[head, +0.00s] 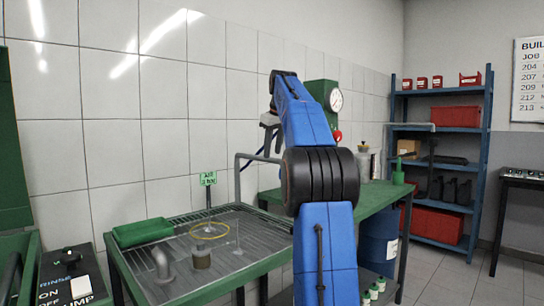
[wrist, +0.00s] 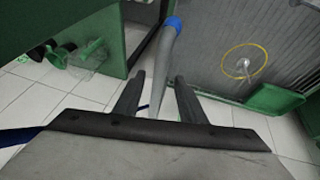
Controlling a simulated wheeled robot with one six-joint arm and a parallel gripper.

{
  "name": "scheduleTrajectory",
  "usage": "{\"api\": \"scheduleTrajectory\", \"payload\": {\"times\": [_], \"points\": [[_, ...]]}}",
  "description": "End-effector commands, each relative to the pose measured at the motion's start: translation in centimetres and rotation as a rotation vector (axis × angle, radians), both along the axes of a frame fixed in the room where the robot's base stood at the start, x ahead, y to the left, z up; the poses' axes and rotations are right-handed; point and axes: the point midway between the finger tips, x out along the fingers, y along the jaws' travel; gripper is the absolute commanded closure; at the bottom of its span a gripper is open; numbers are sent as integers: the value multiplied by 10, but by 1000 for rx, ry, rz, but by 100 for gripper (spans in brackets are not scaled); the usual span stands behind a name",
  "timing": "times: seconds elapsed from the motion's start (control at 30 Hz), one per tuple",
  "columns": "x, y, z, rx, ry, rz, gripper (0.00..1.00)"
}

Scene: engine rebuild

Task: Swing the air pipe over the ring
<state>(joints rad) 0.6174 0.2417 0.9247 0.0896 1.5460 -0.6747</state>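The air pipe (head: 238,180) is a grey bent tube rising at the back right of the wash tray, with its top arm running right toward my gripper. In the wrist view the pipe (wrist: 158,75) passes between my two fingers and has a blue end. My gripper (wrist: 157,92) is open, with a finger on each side of the pipe and narrow gaps visible. In the head view my gripper (head: 270,128) is partly hidden behind my arm. The yellow ring (head: 210,231) lies on the ribbed tray, left of the pipe; it also shows in the wrist view (wrist: 268,53).
The wash tray (head: 180,294) holds a green block (head: 143,232), a grey bent spout (head: 161,265) and a small cup (head: 201,258). A green air sign (head: 208,179) stands behind the ring. A green bench (head: 375,200) with a gauge press is at right.

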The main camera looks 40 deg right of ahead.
Motion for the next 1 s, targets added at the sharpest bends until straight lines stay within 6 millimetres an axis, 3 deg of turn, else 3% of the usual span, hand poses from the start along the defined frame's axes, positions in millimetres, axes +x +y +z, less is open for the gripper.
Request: {"api": "scheduleTrajectory", "payload": {"times": [0.2, 0.6, 0.77, 1.0], "points": [[9, -4, -20, 0, 0, 0, 63], [11, -5, -26, 0, -1, 0, 63], [11, -5, -26, 0, 0, 0, 100], [11, -3, -25, 0, 0, -5, 100]]}}
